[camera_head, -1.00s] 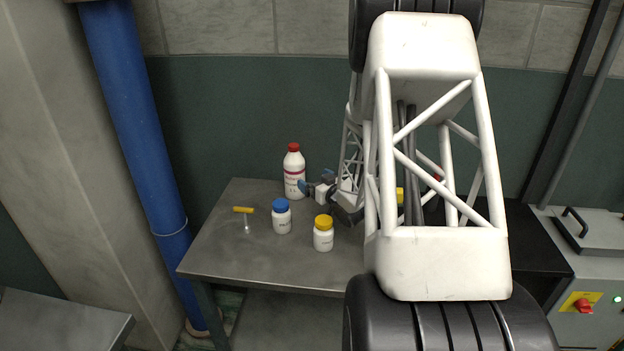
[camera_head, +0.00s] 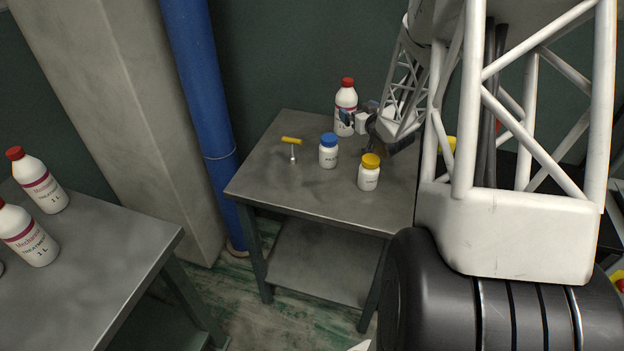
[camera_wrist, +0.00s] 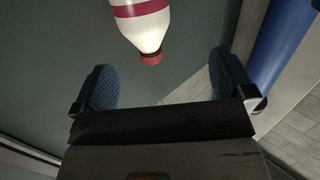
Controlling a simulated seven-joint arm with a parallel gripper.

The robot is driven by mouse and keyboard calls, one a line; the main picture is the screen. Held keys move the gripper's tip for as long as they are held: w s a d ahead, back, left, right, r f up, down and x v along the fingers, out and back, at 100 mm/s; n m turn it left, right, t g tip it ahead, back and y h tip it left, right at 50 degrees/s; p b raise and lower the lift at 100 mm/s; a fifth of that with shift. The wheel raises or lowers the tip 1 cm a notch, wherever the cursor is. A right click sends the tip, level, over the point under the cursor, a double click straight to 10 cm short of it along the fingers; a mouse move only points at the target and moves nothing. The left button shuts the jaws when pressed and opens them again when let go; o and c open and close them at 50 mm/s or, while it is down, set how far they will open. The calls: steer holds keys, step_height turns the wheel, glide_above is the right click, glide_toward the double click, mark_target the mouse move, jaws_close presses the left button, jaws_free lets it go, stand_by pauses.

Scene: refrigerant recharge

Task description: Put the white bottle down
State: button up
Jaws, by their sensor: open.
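The white bottle (camera_head: 346,98) with a red cap stands upright at the back of the grey metal table. It also shows in the wrist view (camera_wrist: 143,25), upside down in the picture, with its cap towards the gap between my fingers and its other end cut off by the frame. My gripper (camera_head: 358,113) is beside the bottle, and one blue fingertip overlaps its lower front in the head view. In the wrist view my gripper (camera_wrist: 165,82) has its two blue fingers wide apart, with nothing held between them. I cannot tell whether a finger touches the bottle.
A blue-capped jar (camera_head: 328,155), a yellow-capped jar (camera_head: 369,177) and a yellow-handled tool (camera_head: 292,145) stand on the same table (camera_head: 290,190). A second table (camera_head: 100,265) at left carries more red-capped bottles (camera_head: 42,185). A blue pipe (camera_head: 203,95) rises behind.

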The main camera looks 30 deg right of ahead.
steer(key=s+a+r+g+h, duration=0.1)
steer(key=s+a+r+g, duration=0.1)
steer(key=s+a+r, duration=0.3)
steer(key=s+a+r+m+g, duration=0.1)
steer(key=a+r+g, duration=0.15)
steer(key=a, duration=0.45)
steer(key=s+a+r+g+h, duration=0.1)
steer(key=s+a+r+g, duration=0.15)
steer(key=a+r, duration=0.3)
steer(key=s+a+r+g+y, duration=0.1)
steer(key=s+a+g, duration=0.1)
steer(key=s+a, duration=0.4)
steer(key=s+a+r+g, duration=0.1)
steer(key=s+a, duration=0.5)
steer(key=s, duration=0.6)
steer(key=s+a+n+g+y, duration=0.1)
steer(key=s+a+g, duration=0.3)
steer(key=s, duration=0.6)
steer(key=a, duration=0.2)
steer(key=shift+a+r+y, duration=0.3)
steer(key=shift+a+r, duration=0.1)
steer(key=shift+c, duration=0.5)
steer(key=c, duration=0.5)
